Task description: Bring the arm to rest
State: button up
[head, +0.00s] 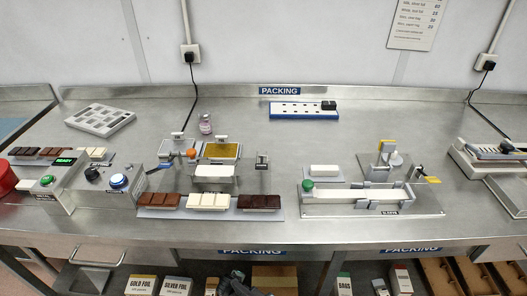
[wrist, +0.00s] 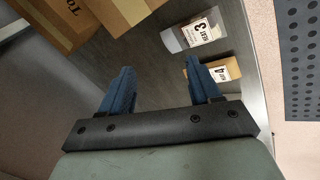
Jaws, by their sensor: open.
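My gripper (wrist: 158,68) shows in the wrist view with its two blue fingers apart and nothing between them. Beyond the fingers are a grey surface and several boxes, apart from the fingers as far as I can tell. In the head view a dark shape at the lower edge, in front of the under-bench shelf, looks like part of my arm. I cannot make out the fingers there. No part of my arm shows over the steel bench top (head: 235,115).

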jog(key=s+d+m+g, duration=0.1)
jog(key=d, duration=0.2)
jog(key=s+d+f+m+h, duration=0.1)
jog(key=d, duration=0.3)
jog(key=s+d+m+g+h, duration=0.1)
jog(key=d, duration=0.3)
jog(key=shift+d+f+g, duration=0.25)
jog(key=shift+f+g, duration=0.05)
jog(key=shift+f, duration=0.05)
jog(key=s+d+m+g+y, duration=0.1)
jog(key=s+d+m+g, duration=0.3)
jog(key=s+d, duration=0.4)
jog(key=s+d+r+m+g+y, duration=0.1)
jog(key=s+d+m+g, duration=0.4)
jog(key=s, duration=0.8)
jog(key=d+m, duration=0.1)
jog(key=d, duration=0.2)
jog(key=shift+s+d+r+g+y, duration=0.25)
jog(key=shift+d+r+g+y, duration=0.05)
jog(key=shift+d, duration=0.1)
